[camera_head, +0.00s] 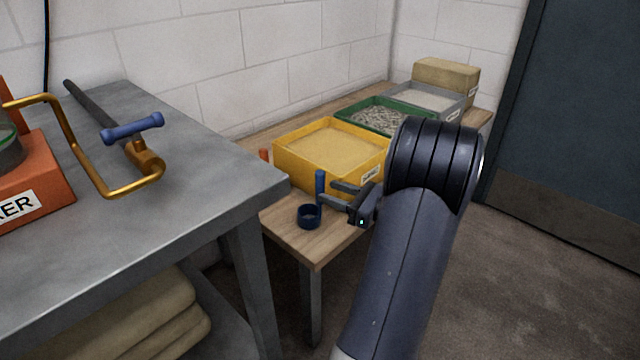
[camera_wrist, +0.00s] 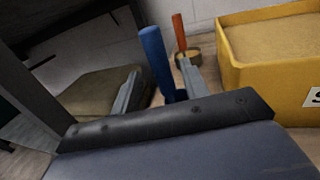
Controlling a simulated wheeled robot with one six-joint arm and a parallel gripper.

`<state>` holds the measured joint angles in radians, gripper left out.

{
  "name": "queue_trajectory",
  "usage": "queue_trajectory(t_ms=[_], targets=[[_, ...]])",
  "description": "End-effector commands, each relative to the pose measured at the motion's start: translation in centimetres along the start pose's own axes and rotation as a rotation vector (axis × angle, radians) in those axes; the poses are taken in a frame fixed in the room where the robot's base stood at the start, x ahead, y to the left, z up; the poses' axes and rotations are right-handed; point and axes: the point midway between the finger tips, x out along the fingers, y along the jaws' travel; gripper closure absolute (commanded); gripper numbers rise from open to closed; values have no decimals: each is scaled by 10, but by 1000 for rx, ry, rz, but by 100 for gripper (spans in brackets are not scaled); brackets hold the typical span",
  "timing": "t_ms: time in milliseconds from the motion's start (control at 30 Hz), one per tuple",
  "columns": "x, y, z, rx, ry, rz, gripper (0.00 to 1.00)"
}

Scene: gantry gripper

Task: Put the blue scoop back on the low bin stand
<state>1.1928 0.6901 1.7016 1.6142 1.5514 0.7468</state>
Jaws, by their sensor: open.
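The blue scoop (camera_head: 309,217) stands on the near end of the low wooden bin stand (camera_head: 318,246), its round cup down and its handle upright. In the wrist view its blue handle (camera_wrist: 157,58) rises between my finger tips, and its cup is mostly hidden behind my gripper's body. My gripper (camera_head: 333,192) is open, low over the stand, with its fingers on either side of the handle. Whether a finger touches the handle cannot be told.
A yellow bin of sand-coloured material (camera_head: 282,160) stands just behind the scoop. An orange-handled tool (camera_wrist: 179,32) is beside it. A green bin (camera_head: 354,117) and a grey bin (camera_head: 462,104) stand farther back. A grey metal table (camera_head: 205,160) stands close on the left, higher than the stand.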

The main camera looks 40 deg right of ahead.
Motion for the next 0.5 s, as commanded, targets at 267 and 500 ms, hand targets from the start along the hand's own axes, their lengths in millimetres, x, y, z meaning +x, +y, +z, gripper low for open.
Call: queue_trajectory(t_ms=[267, 500], targets=[[-52, -1, 2, 1, 0, -3, 58], [-68, 0, 0, 1, 0, -1, 58]])
